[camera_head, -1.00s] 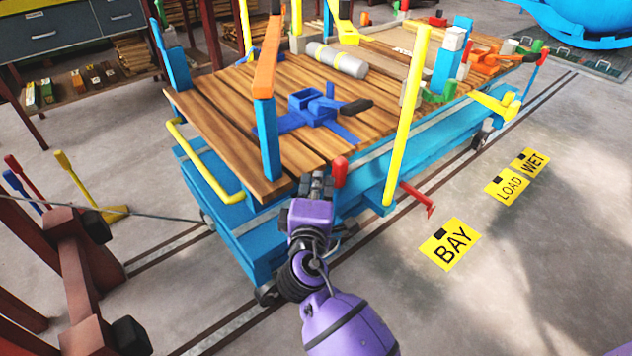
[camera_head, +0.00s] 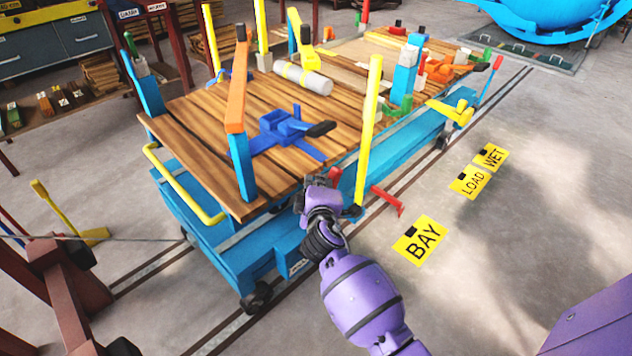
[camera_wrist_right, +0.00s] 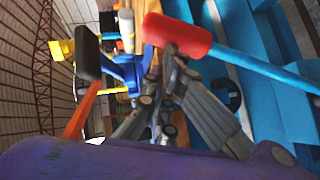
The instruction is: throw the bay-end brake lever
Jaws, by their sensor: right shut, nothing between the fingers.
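The bay-end brake lever shows as a red knob (camera_head: 335,175) at the near long side of the blue cart (camera_head: 215,235), partly hidden behind my right gripper (camera_head: 318,183). The lever's lower end is hidden. My left gripper is not in view.
A yellow post (camera_head: 369,130) rises just right of the lever, and a red pedal-like bar (camera_head: 387,201) sticks out beyond it. An orange-topped post (camera_head: 237,85) stands left. A BAY floor plate (camera_head: 419,240) lies right, on open floor. Another red-knobbed lever (camera_head: 497,63) is at the far end.

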